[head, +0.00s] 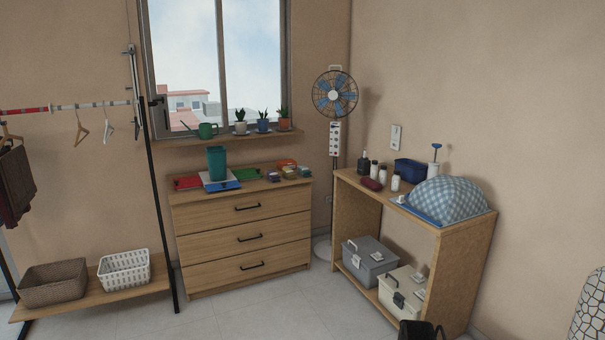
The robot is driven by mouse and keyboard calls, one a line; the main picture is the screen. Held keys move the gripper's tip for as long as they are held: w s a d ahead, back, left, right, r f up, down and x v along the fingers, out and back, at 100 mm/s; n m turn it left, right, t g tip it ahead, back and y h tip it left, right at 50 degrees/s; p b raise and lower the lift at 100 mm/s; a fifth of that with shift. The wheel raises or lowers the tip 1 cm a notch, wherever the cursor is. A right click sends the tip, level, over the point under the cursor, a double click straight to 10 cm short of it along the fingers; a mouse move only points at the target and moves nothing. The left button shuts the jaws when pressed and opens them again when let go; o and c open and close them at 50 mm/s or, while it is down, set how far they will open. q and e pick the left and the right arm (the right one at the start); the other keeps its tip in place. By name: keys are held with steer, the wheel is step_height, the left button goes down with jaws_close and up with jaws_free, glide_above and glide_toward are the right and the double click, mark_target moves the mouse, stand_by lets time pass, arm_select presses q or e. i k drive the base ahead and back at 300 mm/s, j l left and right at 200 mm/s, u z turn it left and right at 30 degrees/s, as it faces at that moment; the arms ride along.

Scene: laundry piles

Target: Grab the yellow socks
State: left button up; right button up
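I see no yellow socks in the head view.
A wooden drawer chest (243,242) stands under the window. A wooden shelf unit (458,277) at right holds a grey box (369,258), a cream box (403,287) and a checkered domed item (447,200). Brown (53,284) and white (124,271) baskets sit on the rack. Floor (270,315) in front is clear.

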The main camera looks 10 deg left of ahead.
mark_target(289, 174)
steer(key=i+j, duration=0.35)
steer(key=j, duration=0.2)
steer(key=i+j, duration=0.4)
steer(key=j, duration=0.15)
steer(key=i+j, duration=0.35)
steer(key=j, duration=0.2)
steer(key=i+j, duration=0.4)
steer(key=j, duration=0.15)
steer(key=i+j, duration=0.45)
steer(key=i, duration=0.15)
steer(key=i+j, duration=0.45)
steer(key=i, duration=0.15)
steer(key=i+l, duration=0.2)
steer(key=i, duration=0.3)
steer(key=i+l+u, duration=0.1)
steer(key=i, duration=0.4)
steer(key=i+l, duration=0.2)
steer(key=l, duration=0.2)
steer(key=i+l, duration=0.15)
steer(key=l, duration=0.25)
steer(key=i+l, duration=0.2)
steer(key=l, duration=0.15)
steer(key=i+l, duration=0.15)
steer(key=l, duration=0.25)
